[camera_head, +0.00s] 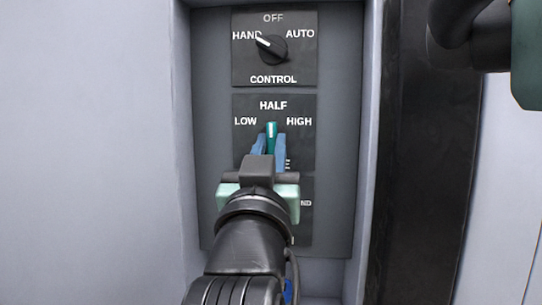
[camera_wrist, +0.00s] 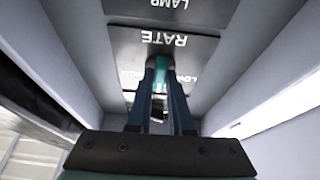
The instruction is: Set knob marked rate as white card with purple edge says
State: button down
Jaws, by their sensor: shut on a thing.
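The rate knob (camera_head: 271,132) is teal with a white line and sits on a dark plate (camera_head: 302,106) with LOW, HALF and HIGH around it. Its white line points up at HALF. My gripper (camera_head: 269,146) has its blue fingers on either side of the knob, shut on it. The fingers hide its lower part and most of the name below. The wrist view, upside down, shows the word RATE on the plate (camera_wrist: 185,52) and the teal knob (camera_wrist: 160,67) between the fingertips. No white card with a purple edge is in view.
Above is a CONTROL plate (camera_head: 245,60) with a black knob (camera_head: 271,48) pointing at HAND. Below, another plate (camera_head: 305,222) is mostly hidden by my gripper. Grey side walls flank the recessed panel. A dark pipe (camera_head: 450,35) stands at the upper right.

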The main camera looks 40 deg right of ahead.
jog(key=shift+r, duration=0.1)
dwell(0.3)
jog(key=c, duration=0.8)
grip_release()
jog(key=shift+s+a+f+b, duration=0.25)
jog(key=shift+a+f+b, duration=0.1)
jog(key=b+v, duration=0.4)
jog(key=v, duration=0.8)
jog(key=shift+r, duration=0.1)
jog(key=shift+s+a, duration=0.1)
